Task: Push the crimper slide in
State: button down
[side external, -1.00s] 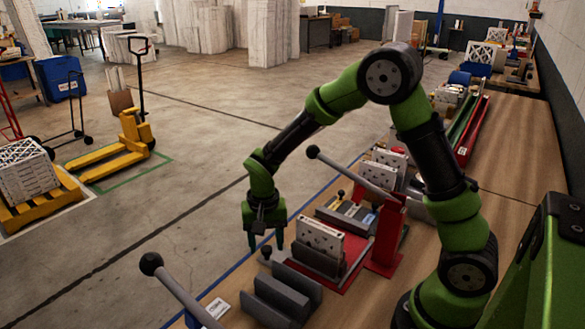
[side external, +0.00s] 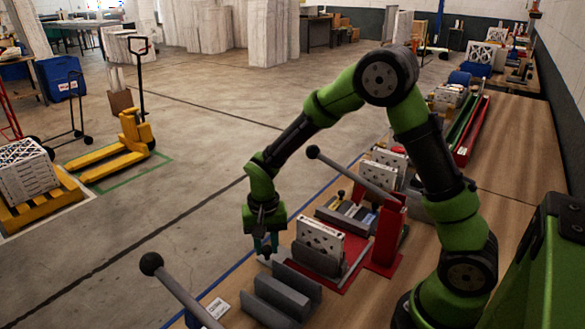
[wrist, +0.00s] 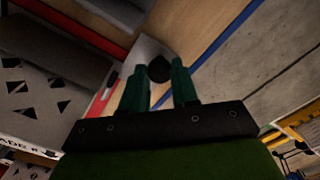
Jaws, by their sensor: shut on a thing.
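The crimper slide (side external: 318,263) is a grey carrier on a red base, with a white boxed filter (side external: 318,238) standing upright in it. Its black round knob (wrist: 158,70) sits on a grey plate at the slide's near-left end. My gripper (side external: 265,248) points down at that end and is shut on the knob, with one dark green finger on each side in the wrist view (wrist: 162,84). In the side view my gripper mostly hides the knob. The crimper's red post (side external: 388,235) stands right of the slide; its lever (side external: 350,172) slants up to the left.
Grey channel blocks (side external: 282,296) stand in front of the slide, with another ball-ended lever (side external: 178,290) at lower left. A tray of small parts (side external: 346,214) lies behind the slide, and more filters (side external: 385,165) stand further back. The blue-lined bench edge runs close left of my gripper.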

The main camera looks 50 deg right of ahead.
aim_at(343, 236)
jog(key=d, duration=1)
jog(key=shift+d, duration=0.4)
jog(key=c, duration=0.9)
grip_release()
jog(key=shift+c, duration=0.2)
jog(key=shift+o, duration=0.4)
jog(key=shift+r, duration=0.1)
notch_tip(343, 236, up, 3)
jog(key=shift+w+r, duration=0.1)
jog(key=shift+r, duration=0.1)
jog(key=s+a, duration=0.1)
jog(key=s, duration=0.4)
jog(key=s+a+r, duration=0.1)
jog(key=s, duration=0.4)
jog(key=s+a, duration=0.1)
jog(key=s, duration=0.5)
jog(key=shift+a+r, duration=0.15)
jog(key=shift+r, duration=0.1)
